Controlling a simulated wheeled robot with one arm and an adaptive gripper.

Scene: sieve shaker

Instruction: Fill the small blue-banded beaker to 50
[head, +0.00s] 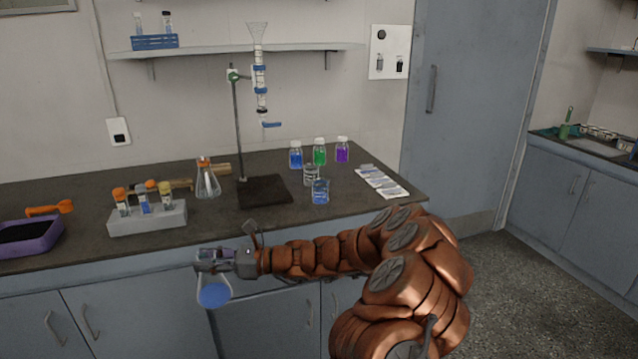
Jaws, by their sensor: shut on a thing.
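My gripper (212,262) is shut on a clear glass vessel with blue liquid (213,292), held in front of the bench's front edge. The vessel looks rounded; its neck is mostly hidden by the fingers. A small clear beaker with blue in its lower part (320,192) stands upright on the bench, right of the burette stand. I cannot tell whether that blue is liquid or a band. Another clear beaker with marks on its side (311,174) stands just behind it and looks empty. My gripper is well to the left of both beakers and nearer to me.
A burette (261,95) on a stand with a dark base (264,191) rises mid-bench. A conical flask (207,182), a vial rack (147,218) and a purple tray (55,238) are to the left. Blue, green and purple bottles (319,154) and white cards (382,182) are at right.

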